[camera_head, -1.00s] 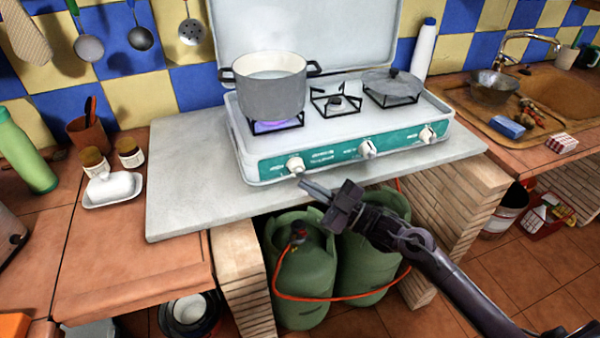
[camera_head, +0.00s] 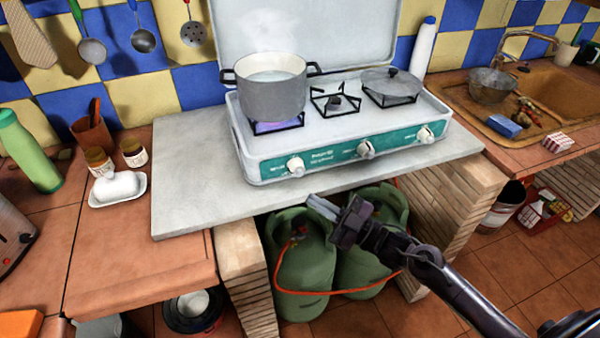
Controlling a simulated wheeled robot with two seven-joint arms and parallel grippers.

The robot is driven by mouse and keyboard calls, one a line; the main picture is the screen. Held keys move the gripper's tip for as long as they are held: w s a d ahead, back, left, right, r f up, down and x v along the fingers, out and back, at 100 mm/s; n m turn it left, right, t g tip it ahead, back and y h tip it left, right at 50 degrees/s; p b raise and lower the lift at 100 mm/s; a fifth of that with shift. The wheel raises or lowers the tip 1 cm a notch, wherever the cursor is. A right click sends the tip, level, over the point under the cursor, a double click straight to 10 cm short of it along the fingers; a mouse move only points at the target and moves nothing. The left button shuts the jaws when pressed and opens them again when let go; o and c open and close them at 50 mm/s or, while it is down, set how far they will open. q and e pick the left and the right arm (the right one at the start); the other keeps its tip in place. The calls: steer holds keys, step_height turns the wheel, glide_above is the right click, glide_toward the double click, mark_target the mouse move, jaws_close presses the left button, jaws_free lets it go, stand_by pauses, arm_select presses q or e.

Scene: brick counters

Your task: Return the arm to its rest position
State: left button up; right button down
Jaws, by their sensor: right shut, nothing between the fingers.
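My right gripper (camera_head: 322,207) is in front of the front edge of the grey counter slab, below the stove's left knob. Its fingers are shut with nothing between them, and they point up and to the left. My right arm (camera_head: 440,275) comes in from the lower right corner and crosses in front of the gas bottles. The gripper is apart from the stove (camera_head: 330,150). My left gripper is not in view.
A grey pot (camera_head: 272,95) steams on the lit left burner. Green gas bottles (camera_head: 300,265) with an orange hose stand under the slab (camera_head: 190,190). A brick pillar (camera_head: 465,205) stands right of them. Open floor lies at lower right.

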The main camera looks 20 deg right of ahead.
steer(key=d+f+m+h, duration=0.3)
steer(key=f+h, duration=0.1)
steer(key=f, duration=0.5)
steer(key=d+f+m+h, duration=0.2)
steer(key=f+m+h, duration=0.1)
steer(key=f, duration=0.6)
steer(key=s+d+f+m+g+h, duration=0.1)
steer(key=s+f+m+g+h, duration=0.2)
steer(key=f, duration=0.6)
steer(key=s+d+f+g+h, duration=0.1)
steer(key=s+d+f+h, duration=0.1)
steer(key=s+f, duration=0.45)
steer(key=s+a+f+m+g+h, duration=0.1)
steer(key=s+f+g, duration=0.2)
steer(key=s+f, duration=0.4)
steer(key=s+a+f+m+g+h, duration=0.1)
steer(key=s+f+g, duration=0.2)
steer(key=s+f, duration=0.4)
steer(key=s+a+f+m+g+h, duration=0.1)
steer(key=s+f+g, duration=0.3)
steer(key=s, duration=1.2)
step_height(320, 180, down, 4)
steer(key=shift+a+r, duration=0.25)
steer(key=shift+a, duration=0.15)
